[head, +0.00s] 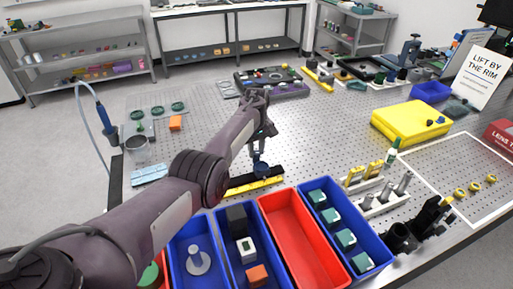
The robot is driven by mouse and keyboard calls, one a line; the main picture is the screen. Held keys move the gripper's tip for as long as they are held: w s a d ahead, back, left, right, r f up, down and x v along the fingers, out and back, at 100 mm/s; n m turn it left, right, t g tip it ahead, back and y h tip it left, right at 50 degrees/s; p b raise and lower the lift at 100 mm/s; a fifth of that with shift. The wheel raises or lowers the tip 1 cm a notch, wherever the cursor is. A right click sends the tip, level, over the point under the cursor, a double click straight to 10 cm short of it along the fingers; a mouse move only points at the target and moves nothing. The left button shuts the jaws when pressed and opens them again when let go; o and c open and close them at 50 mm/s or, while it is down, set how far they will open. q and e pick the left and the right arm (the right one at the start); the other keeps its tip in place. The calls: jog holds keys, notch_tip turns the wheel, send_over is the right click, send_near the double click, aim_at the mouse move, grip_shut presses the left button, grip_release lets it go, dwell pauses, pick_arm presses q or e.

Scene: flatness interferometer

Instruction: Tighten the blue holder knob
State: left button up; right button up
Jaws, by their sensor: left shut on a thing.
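My left arm reaches in from the lower left, and its dark gripper (262,152) points down at the middle of the perforated table. The gripper is shut on a small dark blue knob (261,171), which I take to be the holder knob. The knob sits at a black bar (268,174) with a yellow strip (255,186) along its near side. The fingers partly hide the knob, so its turn cannot be read.
Blue and red bins (293,228) stand just in front of the bar. A yellow case (411,121) lies further back.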

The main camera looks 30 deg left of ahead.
aim_at(256, 152)
pick_arm(q)
jog(key=m, duration=0.5)
jog(key=shift+a+r+m, duration=0.1)
jog(key=shift+m, duration=2.3)
jog(key=shift+w, duration=0.1)
jog(key=o, duration=1)
notch_tip(256, 152, up, 8)
jog(key=p, duration=0.7)
jog(key=shift+p, duration=0.4)
jog(key=shift+f, duration=0.2)
